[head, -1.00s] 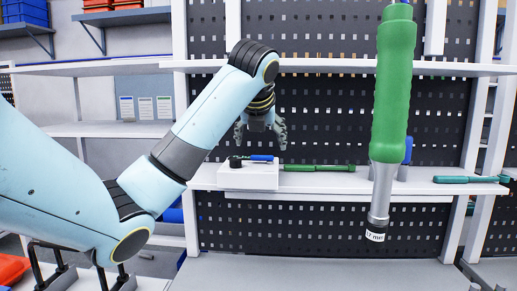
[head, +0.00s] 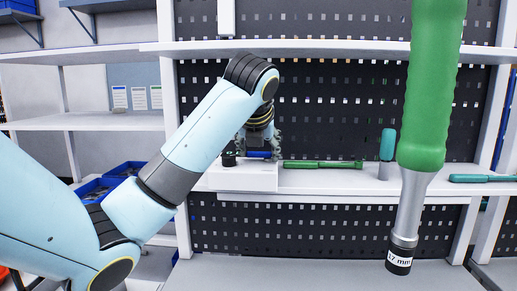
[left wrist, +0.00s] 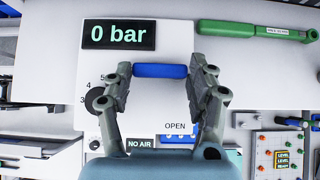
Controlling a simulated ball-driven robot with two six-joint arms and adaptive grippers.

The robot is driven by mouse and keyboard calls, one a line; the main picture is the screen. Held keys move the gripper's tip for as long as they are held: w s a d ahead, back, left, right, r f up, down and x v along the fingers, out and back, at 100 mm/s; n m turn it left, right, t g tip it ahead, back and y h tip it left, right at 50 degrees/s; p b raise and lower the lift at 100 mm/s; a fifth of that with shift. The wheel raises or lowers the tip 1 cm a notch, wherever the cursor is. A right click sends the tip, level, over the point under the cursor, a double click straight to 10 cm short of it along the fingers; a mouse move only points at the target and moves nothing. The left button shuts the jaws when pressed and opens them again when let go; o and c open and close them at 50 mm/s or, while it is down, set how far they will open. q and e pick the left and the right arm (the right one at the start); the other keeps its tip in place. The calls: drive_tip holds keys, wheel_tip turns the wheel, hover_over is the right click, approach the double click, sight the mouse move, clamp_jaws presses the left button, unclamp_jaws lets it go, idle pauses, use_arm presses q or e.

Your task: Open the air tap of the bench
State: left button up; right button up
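The air tap is a blue lever (head: 258,154) on a white box (head: 243,178) on the bench shelf. In the left wrist view the lever (left wrist: 160,71) lies crosswise, below a display (left wrist: 118,35) reading "0 bar". The label OPEN (left wrist: 175,126) is printed below the lever, to the right. My left gripper (head: 262,146) is at the lever; in the left wrist view its fingers (left wrist: 161,75) are spread, one at each end of the lever. Whether they touch it I cannot tell. My right gripper is out of view.
A black dial (left wrist: 97,100) and a "NO AIR" label (left wrist: 140,145) are on the box. A green-handled tool (head: 322,164) lies beside it. A teal-handled tool (head: 387,146) stands farther right.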

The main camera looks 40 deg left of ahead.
use_arm(q)
drive_tip(key=c, duration=0.6)
drive_tip(key=shift+d+n+g+y, duration=0.3)
drive_tip(key=shift+n+g+y, duration=0.2)
drive_tip(key=shift+n, duration=0.4)
drive_tip(key=shift+d+n+g+y, duration=0.25)
drive_tip(key=shift+n+g+y, duration=0.2)
drive_tip(key=shift+n, duration=0.45)
drive_tip(key=n+g, duration=0.2)
drive_tip(key=d+n+g+y, duration=0.1)
drive_tip(key=n+g, duration=0.1)
drive_tip(key=n, duration=0.1)
drive_tip(key=shift+w, duration=0.2)
drive_tip(key=shift+n, duration=0.3)
drive_tip(key=o, duration=1.2)
